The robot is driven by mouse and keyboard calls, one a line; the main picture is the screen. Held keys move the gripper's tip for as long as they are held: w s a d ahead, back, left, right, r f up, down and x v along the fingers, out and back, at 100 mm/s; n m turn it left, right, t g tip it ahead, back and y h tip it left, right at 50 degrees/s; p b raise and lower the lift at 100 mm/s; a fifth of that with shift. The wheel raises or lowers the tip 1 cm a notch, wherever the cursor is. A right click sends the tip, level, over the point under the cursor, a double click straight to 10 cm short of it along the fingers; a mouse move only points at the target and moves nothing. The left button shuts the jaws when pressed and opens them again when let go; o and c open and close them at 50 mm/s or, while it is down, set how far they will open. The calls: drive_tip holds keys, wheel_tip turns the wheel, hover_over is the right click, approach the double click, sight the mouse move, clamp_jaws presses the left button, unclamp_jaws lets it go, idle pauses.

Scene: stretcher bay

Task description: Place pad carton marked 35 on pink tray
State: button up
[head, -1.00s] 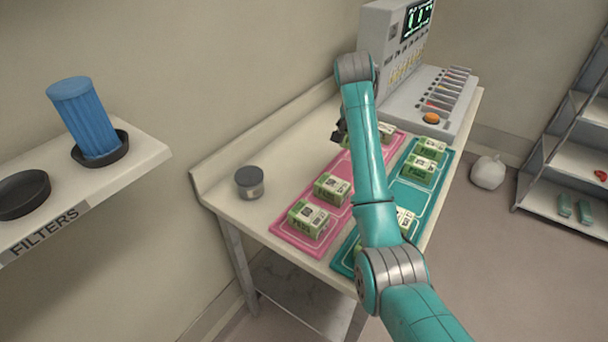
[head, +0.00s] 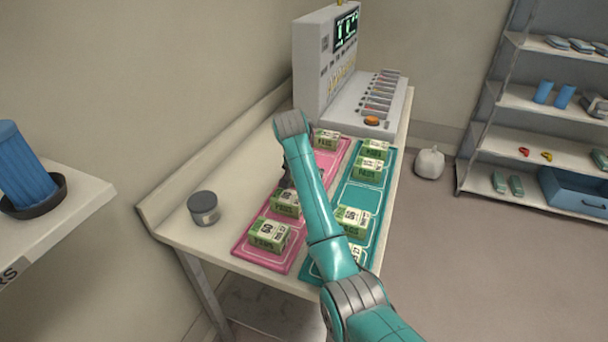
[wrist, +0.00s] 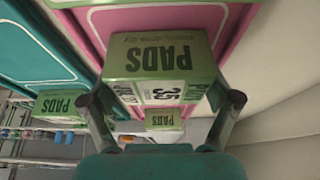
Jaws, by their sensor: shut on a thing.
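The pad carton marked 35 (wrist: 160,62) is green and white and sits between the two fingers of my gripper (wrist: 163,97) in the wrist view. The gripper is shut on it. The pink tray (wrist: 150,20) shows behind the carton, but I cannot tell whether the carton touches it. In the head view my gripper (head: 287,177) is a dark shape over the left edge of the pink tray (head: 244,250), mostly hidden by my arm. I cannot pick out the held carton there.
Other pad cartons (head: 268,235) stand on the pink tray, and several stand on the teal tray (head: 360,197) to its right. A grey jar (head: 203,207) is on the table's left. A console (head: 325,65) stands at the back. Bare table lies left of the pink tray.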

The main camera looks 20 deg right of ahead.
drive_tip(key=shift+f, duration=0.1)
drive_tip(key=o, duration=1.1)
drive_tip(key=shift+c, duration=0.2)
drive_tip(key=v, duration=1.2)
